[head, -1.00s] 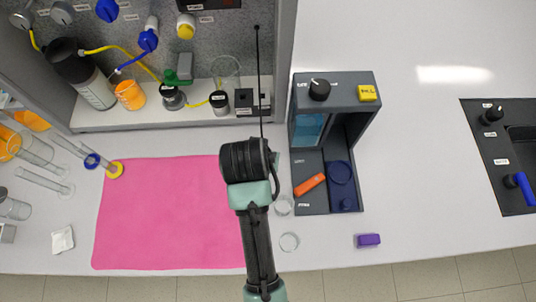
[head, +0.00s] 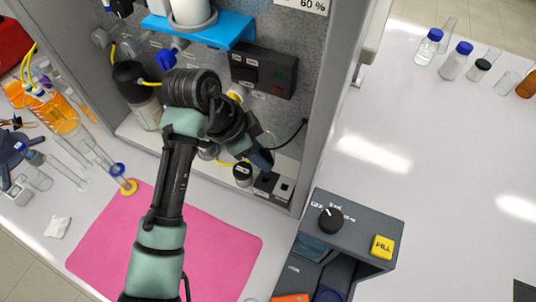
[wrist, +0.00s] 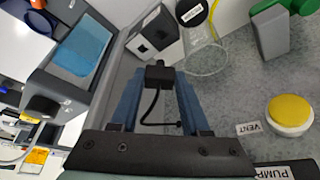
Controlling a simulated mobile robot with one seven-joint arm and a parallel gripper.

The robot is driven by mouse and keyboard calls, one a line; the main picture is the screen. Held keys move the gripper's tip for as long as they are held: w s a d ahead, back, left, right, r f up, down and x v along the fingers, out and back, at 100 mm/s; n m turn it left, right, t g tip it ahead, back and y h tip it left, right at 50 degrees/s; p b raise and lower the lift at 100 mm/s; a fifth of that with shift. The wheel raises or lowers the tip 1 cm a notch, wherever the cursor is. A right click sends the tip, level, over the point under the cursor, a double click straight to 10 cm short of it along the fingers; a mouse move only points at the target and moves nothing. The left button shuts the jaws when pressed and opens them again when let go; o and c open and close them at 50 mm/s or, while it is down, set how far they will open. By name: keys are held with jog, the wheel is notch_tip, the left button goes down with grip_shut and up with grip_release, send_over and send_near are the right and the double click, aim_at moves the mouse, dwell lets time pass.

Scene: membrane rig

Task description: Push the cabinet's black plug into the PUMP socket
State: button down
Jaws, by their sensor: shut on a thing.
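My gripper (head: 262,158) is inside the cabinet, above its white floor, in the head view. In the wrist view its two blue fingers (wrist: 160,82) are shut on the small black plug (wrist: 158,74), whose black cable loops down between them. In the head view the fingers hide the plug, and the cable (head: 298,130) runs off to the right. The dark wall box (head: 264,72) with labelled openings is above and apart from the gripper. A PUMP label (wrist: 288,172) shows at the bottom right of the wrist view; its socket is not visible there.
Blocks with dark square openings (head: 284,190) stand on the cabinet floor below the gripper. A blue shelf (head: 205,32) juts out above. The yellow VENT button (wrist: 291,112), a clear beaker (wrist: 207,58) and a black-capped bottle (head: 243,173) are close by. The cabinet's right wall (head: 335,90) bounds the space.

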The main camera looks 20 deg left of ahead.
aim_at(260, 181)
jog(key=shift+f+b, duration=3.25)
jog(key=shift+f, duration=0.9)
jog(key=shift+c, duration=1.5)
grip_release()
jog(key=v, duration=1.3)
jog(key=shift+s+d, duration=0.1)
jog(key=shift+d, duration=0.05)
